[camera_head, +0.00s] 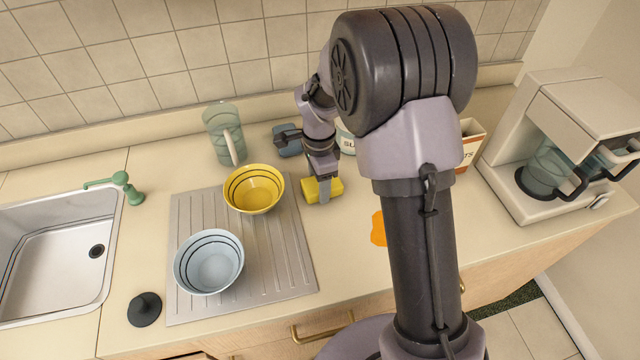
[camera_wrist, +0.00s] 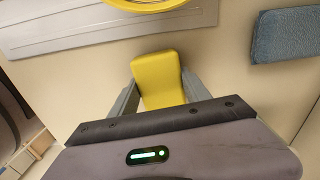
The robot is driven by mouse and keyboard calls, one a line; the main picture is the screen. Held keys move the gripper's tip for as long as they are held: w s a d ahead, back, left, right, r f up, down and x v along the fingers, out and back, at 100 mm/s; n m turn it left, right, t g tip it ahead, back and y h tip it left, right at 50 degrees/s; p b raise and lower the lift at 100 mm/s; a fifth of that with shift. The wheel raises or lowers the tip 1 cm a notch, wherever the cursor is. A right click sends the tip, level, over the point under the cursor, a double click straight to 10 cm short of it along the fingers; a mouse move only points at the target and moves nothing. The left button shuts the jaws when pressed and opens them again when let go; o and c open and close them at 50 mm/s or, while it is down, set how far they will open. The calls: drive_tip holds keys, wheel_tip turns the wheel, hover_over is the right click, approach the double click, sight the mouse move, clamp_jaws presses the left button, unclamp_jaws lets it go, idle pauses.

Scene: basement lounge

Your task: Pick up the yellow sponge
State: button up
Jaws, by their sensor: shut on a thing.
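The yellow sponge (camera_head: 335,187) is at the counter, just right of the ribbed metal drainboard. In the wrist view the yellow sponge (camera_wrist: 158,79) sits between the two grey fingers of my gripper (camera_wrist: 159,92). In the head view my gripper (camera_head: 324,189) reaches down over the sponge, with one finger in front of it. It is shut on the sponge. I cannot tell whether the sponge is touching the counter or slightly above it.
A yellow bowl (camera_head: 254,189) and a pale blue bowl (camera_head: 209,262) stand on the drainboard (camera_head: 270,268). A blue sponge (camera_wrist: 285,36) lies near my gripper. A green pitcher (camera_head: 224,136) is behind. An orange patch (camera_head: 378,229) and coffee maker (camera_head: 560,150) are right.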

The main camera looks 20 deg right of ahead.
drive_tip(key=r, duration=0.1)
drive_tip(key=r+p, duration=0.1)
drive_tip(key=r, duration=0.1)
drive_tip(key=shift+s+r, duration=0.25)
drive_tip(key=shift+r, duration=0.05)
drive_tip(key=s, duration=0.5)
drive_tip(key=s+p, duration=0.1)
drive_tip(key=s, duration=0.4)
drive_tip(key=s+r+p, duration=0.1)
drive_tip(key=s, duration=0.4)
drive_tip(key=shift+s+d, duration=0.3)
